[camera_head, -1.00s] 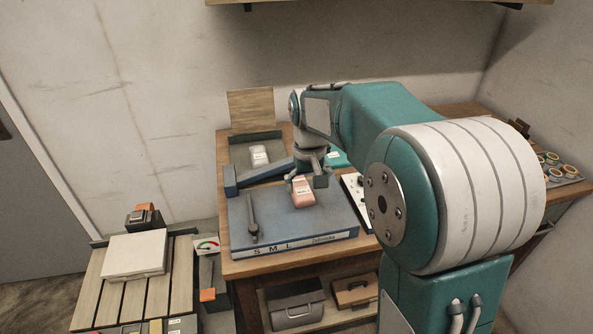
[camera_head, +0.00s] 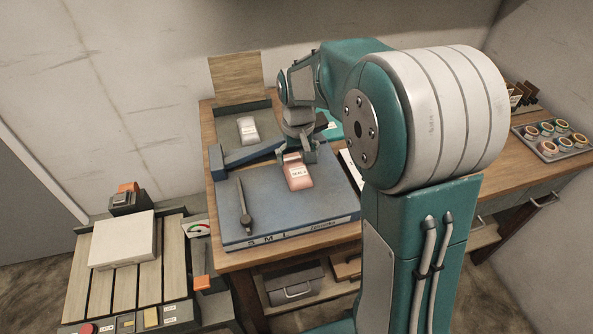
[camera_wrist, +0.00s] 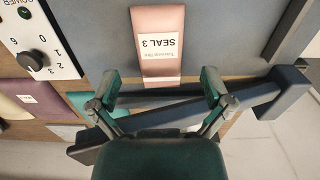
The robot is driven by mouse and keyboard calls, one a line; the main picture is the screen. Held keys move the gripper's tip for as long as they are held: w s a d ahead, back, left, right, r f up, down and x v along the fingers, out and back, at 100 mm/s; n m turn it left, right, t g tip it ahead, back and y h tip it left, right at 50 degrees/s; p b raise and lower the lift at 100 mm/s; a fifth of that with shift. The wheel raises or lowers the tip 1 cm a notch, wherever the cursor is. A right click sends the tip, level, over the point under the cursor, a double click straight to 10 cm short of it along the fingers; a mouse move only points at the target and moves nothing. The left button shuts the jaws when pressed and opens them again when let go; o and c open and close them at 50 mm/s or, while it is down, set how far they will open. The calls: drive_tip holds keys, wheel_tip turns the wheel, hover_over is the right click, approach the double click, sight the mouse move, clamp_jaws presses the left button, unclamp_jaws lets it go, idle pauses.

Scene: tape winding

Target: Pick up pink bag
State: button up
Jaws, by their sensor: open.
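The pink bag (camera_head: 299,177) lies on the blue-grey board (camera_head: 330,217), with a white label on it. In the wrist view the pink bag (camera_wrist: 160,58) shows at top centre, its label reading "SEAL 3". My gripper (camera_head: 297,155) is just behind the bag's far end in the head view. In the wrist view my gripper (camera_wrist: 158,88) has its two fingers spread wide, with the near end of the bag between and just beyond the tips. The fingers appear apart from the bag. Whether they are at the bag's height cannot be told.
A grey-white bag (camera_head: 248,130) lies in a tray behind the board. A dark bar tool (camera_head: 244,208) lies on the board's left. A control panel (camera_wrist: 38,42) and a blue-grey bar (camera_wrist: 262,100) flank my gripper. Rolls in a rack (camera_head: 553,138) stand far right.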

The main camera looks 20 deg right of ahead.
sight(297, 170)
wheel_tip(297, 170, down, 5)
drive_tip(key=shift+w+f, duration=0.1)
drive_tip(key=shift+f, duration=0.05)
drive_tip(key=c, duration=1)
drive_tip(key=shift+r, duration=2)
drive_tip(key=shift+c, duration=0.2)
drive_tip(key=s, duration=1.8)
drive_tip(key=shift+f, duration=0.2)
